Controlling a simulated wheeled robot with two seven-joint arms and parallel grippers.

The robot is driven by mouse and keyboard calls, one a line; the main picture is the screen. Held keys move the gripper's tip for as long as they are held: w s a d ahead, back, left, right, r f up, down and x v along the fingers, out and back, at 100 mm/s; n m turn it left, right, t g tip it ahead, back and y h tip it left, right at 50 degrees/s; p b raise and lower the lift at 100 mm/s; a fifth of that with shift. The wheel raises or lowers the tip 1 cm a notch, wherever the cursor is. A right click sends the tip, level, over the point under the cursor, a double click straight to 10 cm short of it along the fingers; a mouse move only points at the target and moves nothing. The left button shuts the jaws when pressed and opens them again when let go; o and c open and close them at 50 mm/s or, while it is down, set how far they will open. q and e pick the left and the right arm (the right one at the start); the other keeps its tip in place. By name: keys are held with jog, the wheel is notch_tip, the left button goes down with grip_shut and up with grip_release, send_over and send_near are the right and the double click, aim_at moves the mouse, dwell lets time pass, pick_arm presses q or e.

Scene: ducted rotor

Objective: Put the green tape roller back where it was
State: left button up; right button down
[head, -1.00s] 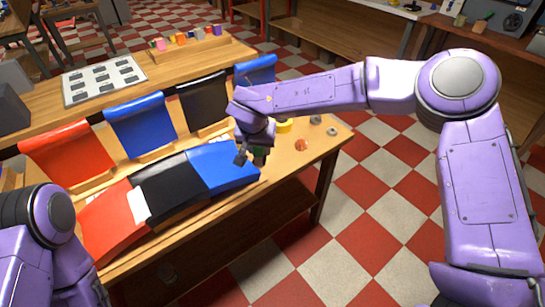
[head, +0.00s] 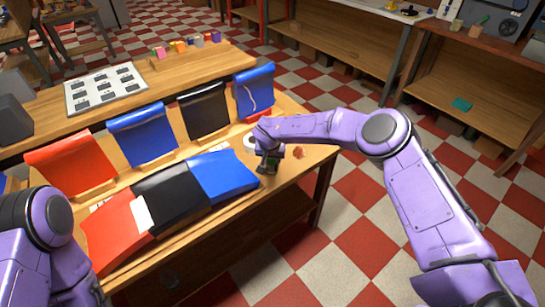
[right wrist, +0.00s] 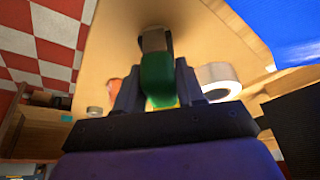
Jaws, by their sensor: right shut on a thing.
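The green tape roller (right wrist: 157,80) is between the two fingers of my right gripper (right wrist: 158,88) in the right wrist view, with a grey-brown end pointing away from the wrist. My right gripper (head: 268,165) is shut on it over the table, just right of the blue front panel. In the head view the roller is mostly hidden by the gripper, and I cannot tell whether it touches the tabletop. My left arm shows at the lower left of the head view, but its gripper is out of view.
A white tape ring (right wrist: 218,80) and an orange-red piece (head: 299,152) lie near the right gripper. Red, black and blue (head: 222,174) panels cover the table's front; more hang behind. Bare wood (head: 290,165) shows at the table's right end.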

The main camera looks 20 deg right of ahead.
jog(key=shift+f, duration=0.1)
jog(key=c, duration=0.7)
grip_release()
jog(key=shift+r, duration=0.35)
jog(key=b+v, duration=0.1)
jog(key=v, duration=1.1)
jog(key=s+d+f+h, duration=0.2)
jog(key=s+f, duration=0.5)
jog(key=f, duration=0.2)
jog(key=s+d+f+h, duration=0.25)
jog(key=s+f, duration=0.35)
jog(key=f, duration=0.3)
jog(key=s+d+f+y, duration=0.1)
jog(key=s+d+f, duration=0.1)
jog(key=s, duration=0.7)
jog(key=s+d+f+m+y, duration=0.1)
jog(key=s+d+f, duration=0.1)
jog(key=s, duration=0.8)
jog(key=s+d+f+y, duration=0.1)
jog(key=s+d+f, duration=0.2)
jog(key=s, duration=0.7)
jog(key=shift+d+m+g, duration=0.3)
jog(key=shift+d+m, duration=0.1)
jog(key=shift+d, duration=0.2)
jog(key=shift+s, duration=0.1)
